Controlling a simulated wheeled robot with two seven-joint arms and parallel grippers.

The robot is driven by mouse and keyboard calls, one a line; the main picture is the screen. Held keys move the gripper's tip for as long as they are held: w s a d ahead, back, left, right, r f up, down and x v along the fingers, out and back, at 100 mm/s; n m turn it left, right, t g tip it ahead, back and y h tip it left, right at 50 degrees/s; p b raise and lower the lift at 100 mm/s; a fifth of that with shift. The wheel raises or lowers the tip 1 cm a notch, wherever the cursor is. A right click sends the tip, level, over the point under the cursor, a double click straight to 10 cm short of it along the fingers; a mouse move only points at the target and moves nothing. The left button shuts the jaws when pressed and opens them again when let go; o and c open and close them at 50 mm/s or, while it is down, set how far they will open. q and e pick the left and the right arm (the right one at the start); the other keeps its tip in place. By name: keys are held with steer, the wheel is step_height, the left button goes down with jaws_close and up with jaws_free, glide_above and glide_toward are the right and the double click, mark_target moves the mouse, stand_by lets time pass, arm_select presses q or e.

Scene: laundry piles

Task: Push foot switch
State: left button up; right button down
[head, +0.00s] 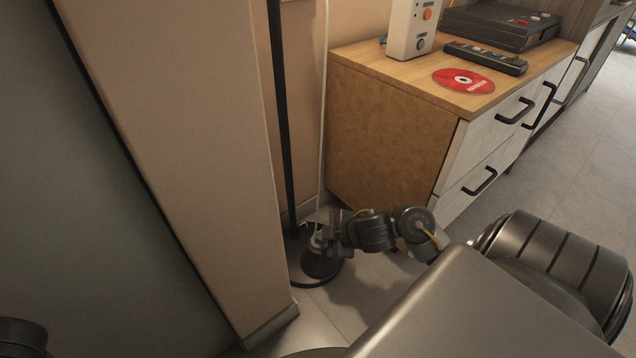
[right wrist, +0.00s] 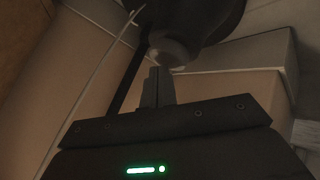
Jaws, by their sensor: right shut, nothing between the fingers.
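The foot switch (head: 321,266) is a dark dome with a paler knob, low by the floor at the foot of a black pole. In the right wrist view the dark dome (right wrist: 212,18) and its pale knob (right wrist: 172,50) are at the top. My right gripper (head: 322,238) is beside the knob and partly covers it in the head view. Its fingers (right wrist: 158,76) are shut, empty, and point at the knob; the tips look very close to it, and I cannot tell whether they touch. My left gripper is not in view.
The black pole (head: 281,120) rises behind the switch, next to a beige wall corner (head: 185,150). A wooden cabinet (head: 390,140) stands to the right, with a red disc (head: 463,81), a remote (head: 486,58) and a white box (head: 411,30) on top. Grey floor (head: 590,140) is clear at far right.

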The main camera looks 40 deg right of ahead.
steer(key=shift+f, duration=0.25)
steer(key=shift+r+p, duration=0.45)
steer(key=shift+p, duration=0.1)
step_height(320, 180, up, 6)
steer(key=p, duration=0.6)
stand_by(0.5)
